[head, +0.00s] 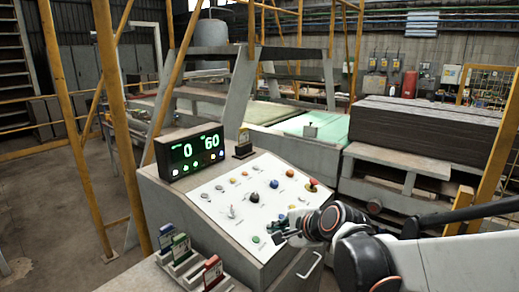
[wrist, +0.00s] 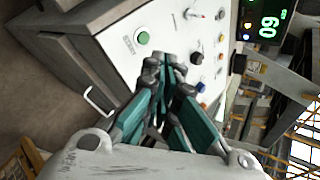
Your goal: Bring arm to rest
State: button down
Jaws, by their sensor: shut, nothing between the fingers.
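My arm reaches in from the lower right in the head view. My gripper (head: 279,238) is at the lower right part of the white control panel (head: 215,204), close to its buttons. In the wrist view my gripper (wrist: 163,62) has its teal and grey fingers drawn together, with nothing seen between them. A green button (wrist: 143,38) lies just beyond the fingertips in the picture. I cannot tell whether the fingers touch the panel.
Coloured tags (head: 181,246) stand at the front left. Yellow posts (head: 121,125) rise at left. A stacked dark load (head: 425,127) is at right. Floor at left is open.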

jog(key=s+d+f+n+h+b, duration=0.1)
jog(key=s+d+n+h, duration=0.1)
jog(key=s+d+n, duration=0.3)
jog(key=s+d+f+n+g+h+b, duration=0.1)
jog(key=s+d+n, duration=0.4)
jog(key=s, duration=0.5)
jog(key=s+d+f+n+g+h+b, duration=0.1)
jog(key=s+d+f+n+h+b, duration=0.1)
jog(key=s, duration=0.6)
jog(key=d+f+n+b, duration=0.1)
jog(key=d+n, duration=0.1)
jog(key=n, duration=0.1)
jog(key=shift+s+d+h, duration=0.25)
jog(key=shift+d+h, duration=0.15)
jog(key=shift+f, duration=0.1)
